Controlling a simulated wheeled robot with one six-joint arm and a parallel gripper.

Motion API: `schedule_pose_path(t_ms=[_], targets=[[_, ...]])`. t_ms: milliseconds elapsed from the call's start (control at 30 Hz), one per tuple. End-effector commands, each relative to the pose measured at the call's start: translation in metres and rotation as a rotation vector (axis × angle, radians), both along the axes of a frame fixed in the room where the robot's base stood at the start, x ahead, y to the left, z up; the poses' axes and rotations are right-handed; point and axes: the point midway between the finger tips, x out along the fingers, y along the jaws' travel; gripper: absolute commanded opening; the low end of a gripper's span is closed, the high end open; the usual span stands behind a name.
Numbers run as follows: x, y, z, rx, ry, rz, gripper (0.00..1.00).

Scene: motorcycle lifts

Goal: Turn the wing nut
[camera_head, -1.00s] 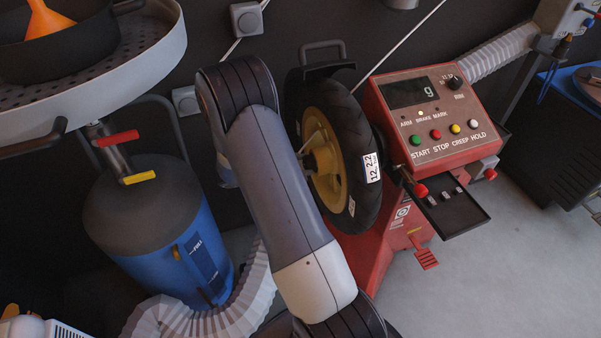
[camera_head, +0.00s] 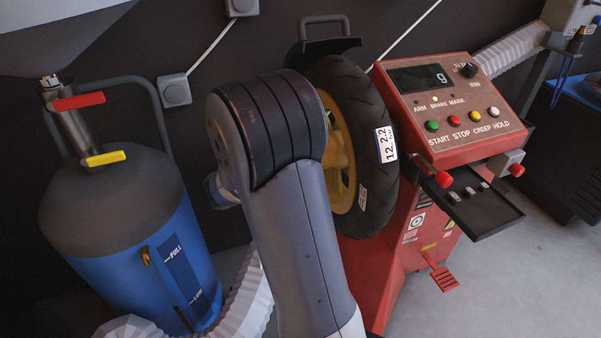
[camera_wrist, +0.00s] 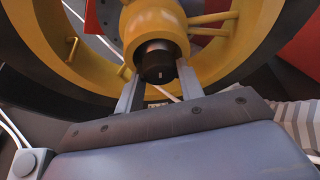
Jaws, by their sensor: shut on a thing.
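In the wrist view, a dark round piece (camera_wrist: 157,67) with a small pale mark sticks out of the yellow hub (camera_wrist: 153,22) of the wheel. It appears to be the wing nut or the shaft end; I cannot make out separate wings. My gripper (camera_wrist: 161,77) has one metal finger on each side of this piece and is shut on it. The exact contact is hard to see. In the head view, the wheel (camera_head: 365,140) with a black tyre is upright on the red balancer (camera_head: 400,240). My arm hides the gripper and most of the hub there.
The balancer's control panel (camera_head: 455,105) is right of the wheel, above a black tray (camera_head: 470,205). A blue tank (camera_head: 140,235) stands at left, with a white ribbed hose (camera_head: 240,295) on the floor. Grey floor is clear at lower right.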

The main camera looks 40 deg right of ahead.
Motion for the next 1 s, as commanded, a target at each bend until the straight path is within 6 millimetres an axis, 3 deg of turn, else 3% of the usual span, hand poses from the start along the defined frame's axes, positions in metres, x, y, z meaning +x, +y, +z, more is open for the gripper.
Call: schedule_pose_path(t_ms=[33,333,867,900,1000], targets=[[-0.0008,0.0002,-0.0066,-0.005,-0.023,-0.001,0.13],[-0.0009,0.0003,-0.0037,-0.027,-0.111,-0.002,0.13],[-0.0009,0.0002,-0.0017,-0.031,-0.126,-0.002,0.13],[-0.0009,0.0002,-0.0017,-0.031,-0.126,-0.002,0.39],[-0.0007,0.0002,-0.0015,-0.031,-0.126,-0.002,0.47]])
